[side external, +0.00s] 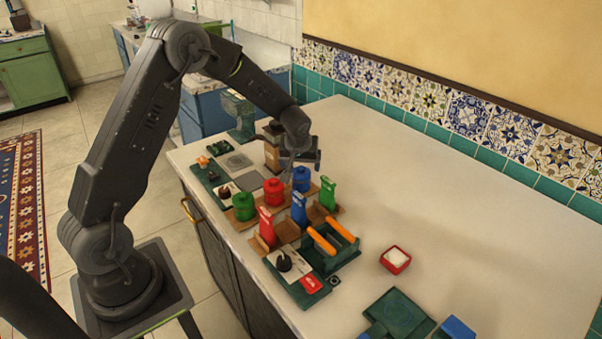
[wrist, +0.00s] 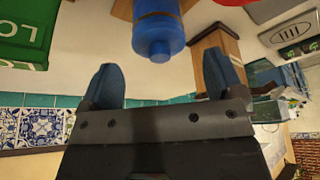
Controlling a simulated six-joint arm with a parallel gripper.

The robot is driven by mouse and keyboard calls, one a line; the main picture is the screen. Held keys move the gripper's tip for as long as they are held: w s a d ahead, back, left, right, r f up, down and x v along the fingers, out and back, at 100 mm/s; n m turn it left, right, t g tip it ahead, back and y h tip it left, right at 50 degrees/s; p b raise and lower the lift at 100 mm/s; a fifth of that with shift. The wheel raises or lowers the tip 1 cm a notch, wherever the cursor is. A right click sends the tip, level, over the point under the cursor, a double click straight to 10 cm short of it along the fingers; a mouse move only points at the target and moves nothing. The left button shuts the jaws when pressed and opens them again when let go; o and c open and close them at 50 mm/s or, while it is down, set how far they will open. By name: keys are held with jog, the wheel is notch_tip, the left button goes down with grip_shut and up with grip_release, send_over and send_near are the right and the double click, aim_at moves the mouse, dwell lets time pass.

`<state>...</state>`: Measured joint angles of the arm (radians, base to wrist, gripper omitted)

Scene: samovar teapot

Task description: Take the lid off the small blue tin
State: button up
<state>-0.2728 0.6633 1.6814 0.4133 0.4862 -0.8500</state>
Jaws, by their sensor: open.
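The small blue tin (side external: 301,180) stands at the back end of a row of round tins, next to the red tin. In the wrist view the blue tin (wrist: 158,22) appears upside down, its lid (wrist: 157,45) with a small knob pointing toward my fingers. The lid is on the tin. My gripper (side external: 303,160) is close above the blue tin in the side view. In the wrist view my gripper (wrist: 163,82) is open, with nothing between the fingers. The lid's knob lies just beyond the fingertips, between them in picture width, apart from both.
A red tin (side external: 273,190) and a green tin (side external: 244,206) stand nearby. Tall red (side external: 267,227), blue (side external: 299,209) and green (side external: 328,194) boxes stand in front. A wooden block (side external: 271,153) is behind. An orange-handled green carrier (side external: 330,258) and a red bowl (side external: 395,261) sit nearer.

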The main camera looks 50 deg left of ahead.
jog(key=shift+x, duration=1.15)
jog(key=c, duration=0.9)
jog(key=shift+r, duration=0.1)
jog(key=shift+c, duration=0.2)
